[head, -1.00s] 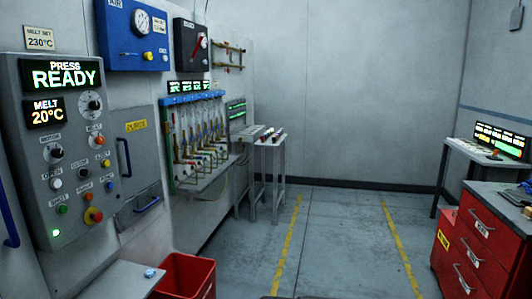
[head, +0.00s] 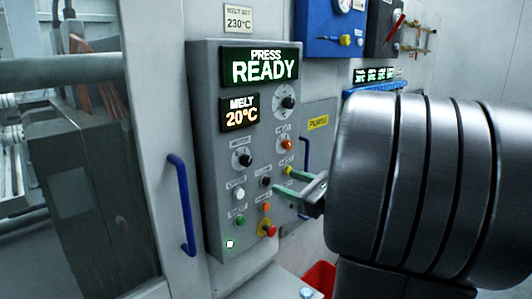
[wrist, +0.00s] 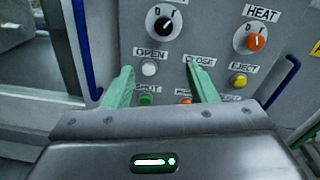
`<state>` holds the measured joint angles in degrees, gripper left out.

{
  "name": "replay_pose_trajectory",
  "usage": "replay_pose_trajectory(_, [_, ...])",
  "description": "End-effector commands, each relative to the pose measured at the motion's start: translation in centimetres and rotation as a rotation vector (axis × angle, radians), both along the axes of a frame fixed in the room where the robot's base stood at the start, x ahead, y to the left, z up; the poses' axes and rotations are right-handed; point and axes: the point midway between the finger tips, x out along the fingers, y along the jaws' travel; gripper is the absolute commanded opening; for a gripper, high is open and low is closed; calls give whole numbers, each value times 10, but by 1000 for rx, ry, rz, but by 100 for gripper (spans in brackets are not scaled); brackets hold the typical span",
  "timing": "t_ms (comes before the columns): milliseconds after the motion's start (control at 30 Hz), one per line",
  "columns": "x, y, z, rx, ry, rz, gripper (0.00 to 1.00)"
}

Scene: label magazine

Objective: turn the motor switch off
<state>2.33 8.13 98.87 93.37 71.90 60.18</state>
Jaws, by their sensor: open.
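The motor switch (head: 242,158) is a black rotary knob on a pale round plate, on the grey press panel (head: 205,120), under the melt display. It also shows at the top of the wrist view (wrist: 163,25), with 0 and I marks above it and a pale pointer line. I cannot tell surely which mark the pointer is at. My gripper (head: 283,179) has green fingers, spread apart and empty. In the wrist view my gripper (wrist: 160,70) has its fingertips below the knob, either side of the white OPEN button (wrist: 149,68), apart from the knob.
The orange HEAT knob (wrist: 256,42) is right of the motor switch. The yellow EJECT button (wrist: 239,81) and green SHOT button (wrist: 146,99) are close to the fingers. A blue handle (head: 181,205) stands out left of the panel. A red bin (head: 319,277) is below.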

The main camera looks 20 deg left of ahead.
Motion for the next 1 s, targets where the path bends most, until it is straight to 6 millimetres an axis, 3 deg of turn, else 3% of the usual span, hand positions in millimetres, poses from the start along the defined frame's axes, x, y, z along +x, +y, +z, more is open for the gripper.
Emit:
replay_pose_trajectory(100, [6,3,11,45,15,-4,52])
replay_pose_trajectory(267, [11,16,13,50,15,-2,52])
replay_pose_trajectory(800, [45,108,12,45,16,-2,52])
replay_pose_trajectory(1000, [53,127,11,46,15,-4,52])
